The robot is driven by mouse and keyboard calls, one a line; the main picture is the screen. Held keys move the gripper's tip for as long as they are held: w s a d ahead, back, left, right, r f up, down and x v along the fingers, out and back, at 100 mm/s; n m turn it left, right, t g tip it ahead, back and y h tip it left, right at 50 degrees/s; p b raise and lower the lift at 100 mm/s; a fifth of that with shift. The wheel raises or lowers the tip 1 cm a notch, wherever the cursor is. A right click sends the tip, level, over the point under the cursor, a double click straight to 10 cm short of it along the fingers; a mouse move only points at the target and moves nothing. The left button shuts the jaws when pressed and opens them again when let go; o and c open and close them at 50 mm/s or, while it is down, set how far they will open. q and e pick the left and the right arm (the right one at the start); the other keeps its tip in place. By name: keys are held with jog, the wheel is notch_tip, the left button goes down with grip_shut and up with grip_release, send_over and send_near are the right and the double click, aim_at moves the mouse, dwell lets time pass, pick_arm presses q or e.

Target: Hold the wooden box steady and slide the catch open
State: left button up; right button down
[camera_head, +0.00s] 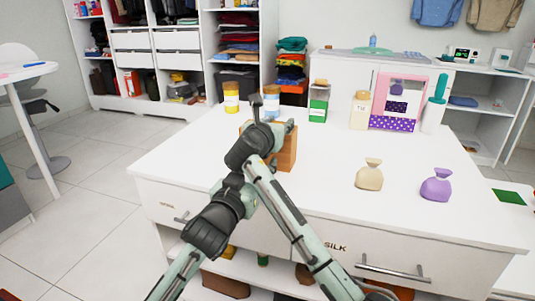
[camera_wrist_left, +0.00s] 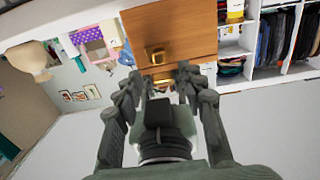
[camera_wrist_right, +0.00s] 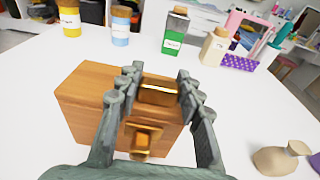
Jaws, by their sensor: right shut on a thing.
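The wooden box (camera_head: 287,150) stands on the white table, partly hidden by my arms in the head view. In the right wrist view, the box (camera_wrist_right: 85,95) has a brass fitting (camera_wrist_right: 160,93) at its top edge and a brass catch (camera_wrist_right: 143,139) on its front. My right gripper (camera_wrist_right: 159,82) is shut on the upper fitting, with a finger on each side. In the left wrist view, the box (camera_wrist_left: 185,25) and catch (camera_wrist_left: 154,55) lie just ahead of my left gripper (camera_wrist_left: 158,80). Its fingers are apart near the brass parts.
The yellow jar (camera_head: 231,97), green container (camera_head: 319,103), corked jar (camera_head: 360,110) and pink-framed case (camera_head: 399,103) stand behind the box. A beige pouch (camera_head: 369,174) and a purple pouch (camera_head: 437,185) stand to the right. The table between box and pouches is clear.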

pick_arm(q)
jog(key=x, duration=0.6)
jog(key=shift+w, duration=0.1)
jog(key=shift+c, duration=0.3)
grip_shut()
